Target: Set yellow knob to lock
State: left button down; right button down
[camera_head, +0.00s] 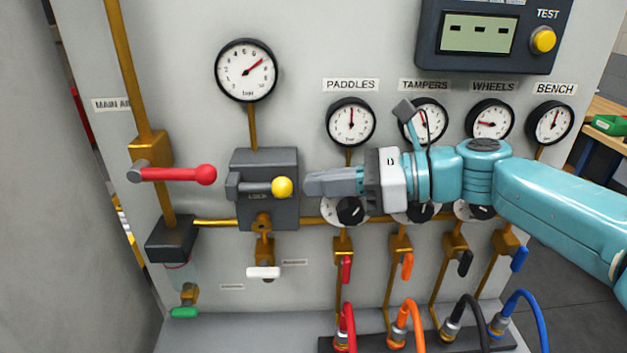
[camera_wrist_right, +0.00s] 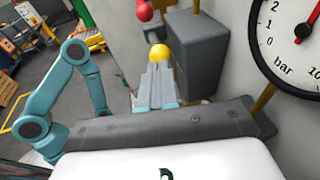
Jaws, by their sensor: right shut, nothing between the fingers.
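The yellow knob (camera_head: 282,187) is a round ball at the right end of a grey handle (camera_head: 247,187) on a dark grey box (camera_head: 285,160). The handle lies about level, and lettering on the box below it is partly readable as "LOCK". My right gripper (camera_head: 308,184) is shut and empty, its fingertips just right of the knob and pointing at it. In the right wrist view the yellow knob (camera_wrist_right: 159,52) shows just beyond the shut fingertips (camera_wrist_right: 158,68). I cannot tell whether they touch. My left gripper is not in view.
A red-knobbed lever (camera_head: 205,174) stands to the left of the box. A large gauge (camera_head: 246,70) is above it. A white-handled valve (camera_head: 263,273) hangs below. Several small gauges and black dials line the panel behind my right arm.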

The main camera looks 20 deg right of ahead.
aim_at(285, 184)
jog(key=shift+x, duration=0.9)
jog(key=shift+d, duration=0.1)
jog(key=a, duration=0.2)
jog(key=w+a+p, duration=0.1)
jog(key=a, duration=0.1)
jog(key=shift+w+a+r, duration=0.1)
jog(key=shift+a, duration=0.1)
jog(key=shift+d, duration=0.1)
jog(key=shift+d, duration=0.1)
